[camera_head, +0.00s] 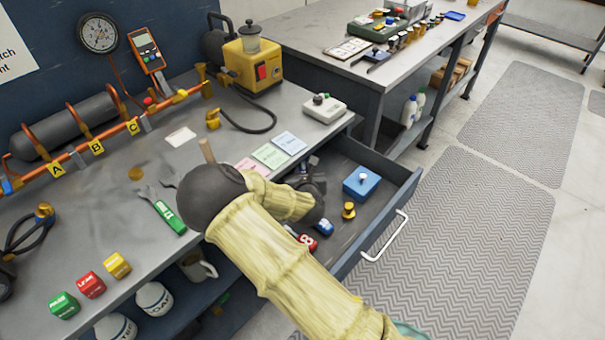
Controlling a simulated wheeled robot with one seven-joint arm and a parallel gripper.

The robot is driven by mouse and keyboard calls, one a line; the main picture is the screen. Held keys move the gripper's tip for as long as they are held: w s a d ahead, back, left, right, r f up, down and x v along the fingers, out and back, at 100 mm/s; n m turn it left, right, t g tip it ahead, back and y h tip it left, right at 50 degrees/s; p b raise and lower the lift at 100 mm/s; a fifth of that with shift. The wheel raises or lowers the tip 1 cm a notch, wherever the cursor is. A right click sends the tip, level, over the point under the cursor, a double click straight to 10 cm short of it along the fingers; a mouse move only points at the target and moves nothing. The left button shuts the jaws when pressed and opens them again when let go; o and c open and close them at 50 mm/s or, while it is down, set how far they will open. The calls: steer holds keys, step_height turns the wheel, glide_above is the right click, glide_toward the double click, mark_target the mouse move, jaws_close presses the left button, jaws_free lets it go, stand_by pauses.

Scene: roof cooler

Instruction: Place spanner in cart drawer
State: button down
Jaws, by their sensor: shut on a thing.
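A spanner (164,210) with a green handle lies on the grey bench top (120,220), left of my arm. A second grey tool end (168,183) shows beside it, partly hidden by my arm. The drawer (388,195) at the bench's right end is pulled open, its bar handle (386,236) facing right. My gripper (314,186) is dark and reaches over the left part of the open drawer. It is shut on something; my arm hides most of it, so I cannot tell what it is.
In the drawer are a blue box (362,183), a brass fitting (348,210) and small red (307,241) and blue (323,227) pieces. Coloured cards (270,155) and a white device (324,107) lie near the drawer's back edge. Coloured blocks (91,284) stand front left.

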steer(key=shift+w+a+f, duration=0.15)
steer(key=shift+f, duration=0.05)
steer(key=shift+f, duration=0.2)
steer(key=c, duration=1.3)
jaws_free()
steer(key=shift+o, duration=0.2)
steer(key=shift+w, duration=0.1)
steer(key=shift+a, duration=0.1)
steer(key=shift+r, duration=0.25)
steer(key=p+v, duration=0.1)
steer(key=v, duration=1.1)
steer(key=shift+f+p, duration=0.1)
steer(key=shift+p, duration=0.25)
